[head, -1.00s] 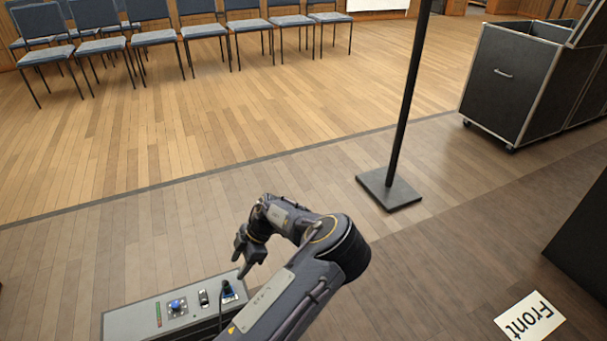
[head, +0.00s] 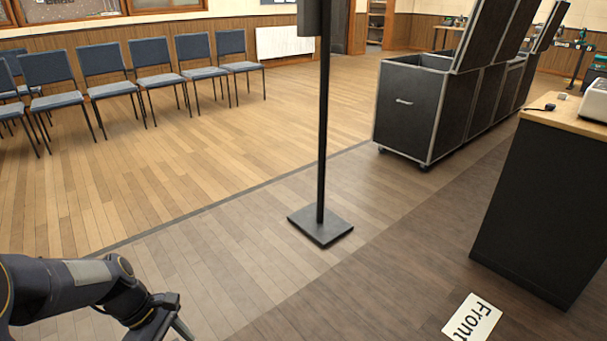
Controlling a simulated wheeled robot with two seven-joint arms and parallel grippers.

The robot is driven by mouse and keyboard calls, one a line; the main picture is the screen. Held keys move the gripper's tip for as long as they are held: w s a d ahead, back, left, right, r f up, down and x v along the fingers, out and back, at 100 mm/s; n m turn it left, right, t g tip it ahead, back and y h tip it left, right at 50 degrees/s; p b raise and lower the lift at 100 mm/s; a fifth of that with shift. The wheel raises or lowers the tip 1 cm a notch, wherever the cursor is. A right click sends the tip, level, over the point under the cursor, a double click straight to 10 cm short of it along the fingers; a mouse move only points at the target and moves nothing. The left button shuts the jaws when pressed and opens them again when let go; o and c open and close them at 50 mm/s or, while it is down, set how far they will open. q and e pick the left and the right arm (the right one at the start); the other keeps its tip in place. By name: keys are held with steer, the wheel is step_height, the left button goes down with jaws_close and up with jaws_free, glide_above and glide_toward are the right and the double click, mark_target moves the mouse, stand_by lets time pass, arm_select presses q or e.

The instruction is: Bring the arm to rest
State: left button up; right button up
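My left arm comes in from the left edge, low in the picture. Its gripper (head: 174,325) points down at the bottom edge, over bare wooden floor, and is partly cut off. Its fingers are too cropped and overlapped to show whether they are open or shut. No object shows at the fingers. The grey fader box is not in view now. My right gripper is not in view.
A black pole on a square base (head: 320,226) stands ahead. Black wheeled cases (head: 405,115) are beyond it. A dark counter with a wooden top (head: 540,205) is at right. A "Front" sign (head: 472,318) lies low right. Blue chairs (head: 107,90) line the back left.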

arm_select(q)
steer(key=s+d+r+m+t+y, duration=0.1)
steer(key=s+d+r+m+t, duration=0.15)
steer(key=s+r+m, duration=0.4)
steer(key=s+d+r+m+t, duration=0.2)
steer(key=s+r+m+t, duration=0.25)
steer(key=s+m, duration=0.3)
step_height(320, 180, up, 32)
steer(key=p, duration=3.2)
steer(key=shift+w+d+m+g, duration=0.15)
steer(key=shift+w+m+g, duration=0.15)
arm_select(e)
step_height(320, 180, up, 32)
arm_select(q)
steer(key=shift+c, duration=1)
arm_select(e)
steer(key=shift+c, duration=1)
arm_select(q)
steer(key=shift+s, duration=0.1)
steer(key=shift+c, duration=0.4)
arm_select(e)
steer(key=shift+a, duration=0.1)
